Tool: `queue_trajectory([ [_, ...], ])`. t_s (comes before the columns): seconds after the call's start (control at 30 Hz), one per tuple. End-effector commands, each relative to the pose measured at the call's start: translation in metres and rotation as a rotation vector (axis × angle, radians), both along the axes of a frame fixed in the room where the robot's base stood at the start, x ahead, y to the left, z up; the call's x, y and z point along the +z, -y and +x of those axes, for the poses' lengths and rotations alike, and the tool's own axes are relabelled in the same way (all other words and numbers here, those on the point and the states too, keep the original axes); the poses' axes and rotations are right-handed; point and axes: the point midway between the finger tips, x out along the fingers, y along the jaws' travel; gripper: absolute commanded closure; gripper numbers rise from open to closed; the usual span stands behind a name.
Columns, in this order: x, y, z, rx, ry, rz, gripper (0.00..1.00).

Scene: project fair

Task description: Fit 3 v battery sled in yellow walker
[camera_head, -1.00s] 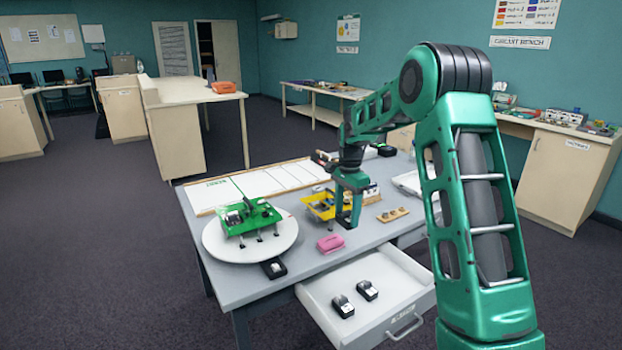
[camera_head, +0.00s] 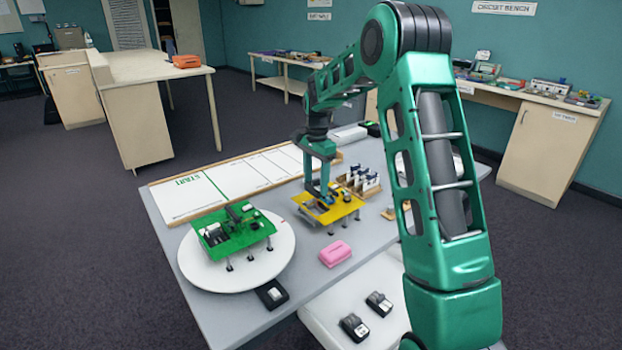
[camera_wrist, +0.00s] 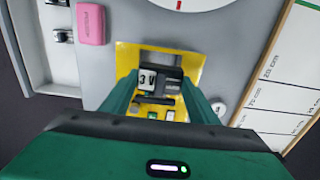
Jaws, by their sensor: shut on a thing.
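The yellow walker (camera_head: 342,207) stands on thin legs on the grey table, right of the green walker. It also shows in the wrist view (camera_wrist: 190,68). My gripper (camera_head: 318,196) points down over the walker's deck. In the wrist view my gripper (camera_wrist: 158,84) is shut on the 3 V battery sled (camera_wrist: 147,80), a dark block with a white "3 V" label. The sled is over the yellow deck, among dark parts there. I cannot tell whether it is seated or held just above. In the head view my fingers mostly hide it.
The green walker (camera_head: 235,235) stands on a white round turntable (camera_head: 205,273) at left. A pink block (camera_head: 335,254) lies in front of the yellow walker. A dark sled (camera_head: 271,293) lies at the table's front edge. The open drawer (camera_head: 335,312) holds two more. A START board (camera_head: 215,188) lies behind.

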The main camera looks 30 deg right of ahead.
Motion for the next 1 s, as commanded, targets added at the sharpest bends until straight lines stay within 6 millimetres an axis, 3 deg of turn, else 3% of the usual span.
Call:
queue_trajectory([
  [0.7, -0.055, 0.003, -0.001, -0.003, -0.002, 0.001, 0.65],
  [1.0, -0.069, 0.003, -0.001, -0.004, -0.001, 0.0, 0.65],
])
